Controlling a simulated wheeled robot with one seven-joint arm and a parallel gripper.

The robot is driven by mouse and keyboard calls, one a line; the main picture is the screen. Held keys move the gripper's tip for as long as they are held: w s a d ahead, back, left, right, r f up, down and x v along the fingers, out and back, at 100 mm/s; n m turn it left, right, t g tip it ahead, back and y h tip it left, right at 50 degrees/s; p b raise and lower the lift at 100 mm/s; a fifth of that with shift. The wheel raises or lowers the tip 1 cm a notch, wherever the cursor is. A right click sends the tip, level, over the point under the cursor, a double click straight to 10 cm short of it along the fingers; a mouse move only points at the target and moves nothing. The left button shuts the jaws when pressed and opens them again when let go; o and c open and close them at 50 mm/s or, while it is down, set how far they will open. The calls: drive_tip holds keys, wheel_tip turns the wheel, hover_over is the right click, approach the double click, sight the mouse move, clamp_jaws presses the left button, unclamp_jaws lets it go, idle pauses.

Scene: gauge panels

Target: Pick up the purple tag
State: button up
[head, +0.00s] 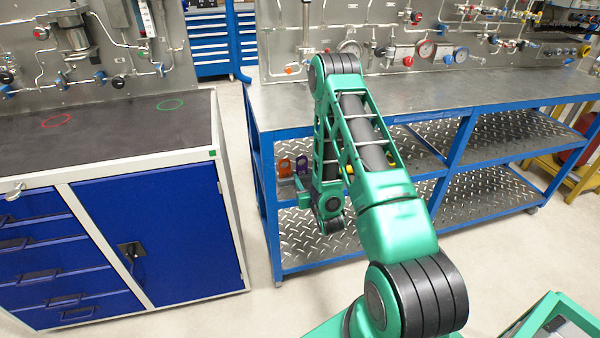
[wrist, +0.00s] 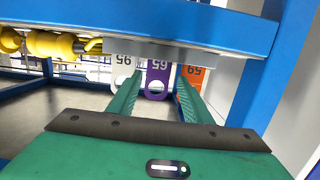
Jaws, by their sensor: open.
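The purple tag (wrist: 158,78) hangs upright in the wrist view with a number on its face and a hole near its lower end. It lies between the two green fingers of my gripper (wrist: 157,95), which is open. I cannot tell whether the fingers touch it. In the head view the purple tag (head: 302,165) shows small at the left end of the workbench's lower level, partly behind my arm. My gripper (head: 303,186) is just below it there, partly hidden by my arm.
An orange tag (wrist: 192,82) hangs beside the right finger, and a white tag (wrist: 122,66) near the left finger. A blue bench rail (wrist: 150,28) crosses close above, with a yellow fitting (wrist: 50,44) at left. A blue cabinet (head: 150,235) stands left of the bench.

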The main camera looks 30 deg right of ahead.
sight(302, 170)
drive_tip(key=shift+x, duration=3.75)
drive_tip(key=shift+d+f, duration=0.1)
drive_tip(key=c, duration=0.8)
